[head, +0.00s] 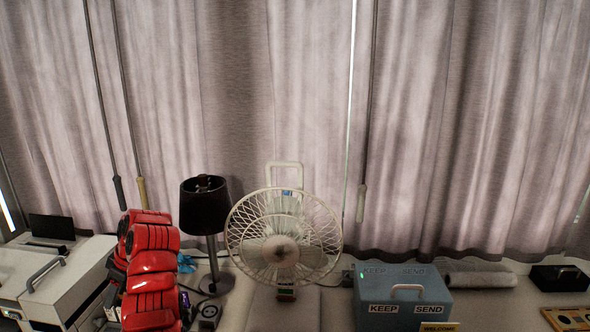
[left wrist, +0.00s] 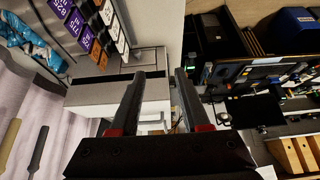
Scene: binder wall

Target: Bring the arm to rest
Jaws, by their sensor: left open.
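My left arm (head: 150,268), red and segmented, stands folded up at the lower left of the head view, in front of the lamp and beside a white machine. Its gripper is mostly hidden there. In the left wrist view my left gripper (left wrist: 159,73) has its two dark fingers spread apart, with nothing between them. Beyond the fingertips is a pale cabinet-like surface (left wrist: 95,92); I cannot tell how far off it is. My right gripper is in neither view.
A black lamp (head: 204,206), white fan (head: 284,240) and blue KEEP/SEND box (head: 403,294) stand along the curtain (head: 470,120). The white machine (head: 50,280) is left of my arm. The left wrist view shows a labelled panel (left wrist: 92,25) and dark shelving (left wrist: 250,75).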

